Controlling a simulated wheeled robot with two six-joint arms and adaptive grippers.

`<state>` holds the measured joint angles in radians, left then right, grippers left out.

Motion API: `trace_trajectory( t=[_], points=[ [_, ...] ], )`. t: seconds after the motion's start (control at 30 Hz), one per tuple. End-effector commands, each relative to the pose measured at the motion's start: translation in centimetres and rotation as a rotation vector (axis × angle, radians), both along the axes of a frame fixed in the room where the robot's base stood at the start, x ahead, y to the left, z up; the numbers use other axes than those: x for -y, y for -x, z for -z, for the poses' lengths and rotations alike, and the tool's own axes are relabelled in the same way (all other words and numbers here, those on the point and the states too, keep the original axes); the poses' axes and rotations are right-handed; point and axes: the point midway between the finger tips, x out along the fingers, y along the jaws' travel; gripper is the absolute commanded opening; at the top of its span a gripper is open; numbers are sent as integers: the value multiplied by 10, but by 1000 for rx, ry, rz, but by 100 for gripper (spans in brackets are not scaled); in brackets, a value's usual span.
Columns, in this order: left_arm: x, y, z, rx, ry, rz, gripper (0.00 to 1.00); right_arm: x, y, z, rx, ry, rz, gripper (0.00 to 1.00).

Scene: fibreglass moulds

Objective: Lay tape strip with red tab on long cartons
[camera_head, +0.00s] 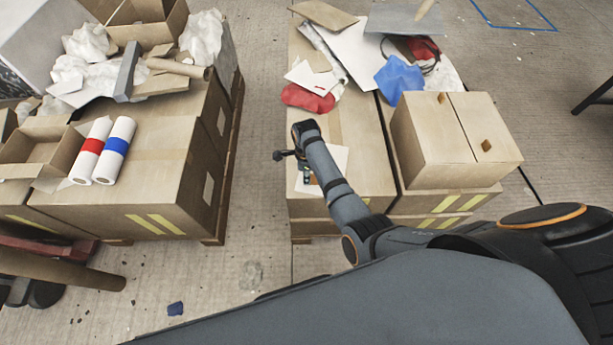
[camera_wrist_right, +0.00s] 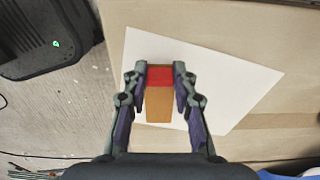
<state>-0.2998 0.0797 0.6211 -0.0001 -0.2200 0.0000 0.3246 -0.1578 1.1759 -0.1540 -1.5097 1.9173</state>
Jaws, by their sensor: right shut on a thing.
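My right gripper (camera_wrist_right: 160,78) is shut on the tape strip, a short orange-brown piece (camera_wrist_right: 158,106) with a red tab (camera_wrist_right: 160,75) at its far end. The fingers grip it from both sides. Below it lies a white sheet (camera_wrist_right: 225,85) on a brown carton top (camera_wrist_right: 285,35); I cannot tell whether the strip touches the sheet. In the head view my right gripper (camera_head: 306,174) is over the near end of a long carton (camera_head: 363,150) on the middle stack, and my forearm hides part of the sheet. My left gripper is out of view.
A tall closed carton (camera_head: 430,150) stands right of my right arm. Red and blue cloths (camera_head: 398,78) and loose sheets lie behind. The left pallet holds cartons, two white rolls (camera_head: 115,150) with red and blue bands, and crumpled wrapping. Bare floor (camera_head: 262,150) separates the stacks.

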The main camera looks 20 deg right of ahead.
Motion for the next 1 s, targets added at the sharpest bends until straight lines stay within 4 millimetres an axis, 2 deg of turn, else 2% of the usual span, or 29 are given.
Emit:
trace_trajectory(
  t=[0.07, 0.4, 0.43, 0.57, 0.6, 0.87, 1.0],
  points=[
    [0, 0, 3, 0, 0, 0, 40, 0, -1, 7, 2, 0, 0, 0],
    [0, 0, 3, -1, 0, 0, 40, 0, 0, 10, 2, 0, 0, 0],
    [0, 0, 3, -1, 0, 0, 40, 0, 0, 10, 2, -1, 0, 29],
    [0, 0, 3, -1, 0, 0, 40, 0, 0, 9, 2, -1, 0, 47],
    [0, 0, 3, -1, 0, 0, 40, 0, 0, 9, 2, -1, 0, 50],
    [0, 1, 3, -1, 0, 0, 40, 0, 0, 9, 2, 0, 0, 50],
    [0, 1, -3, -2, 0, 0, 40, 0, -1, 2, 3, -1, 0, 50]
  ],
)
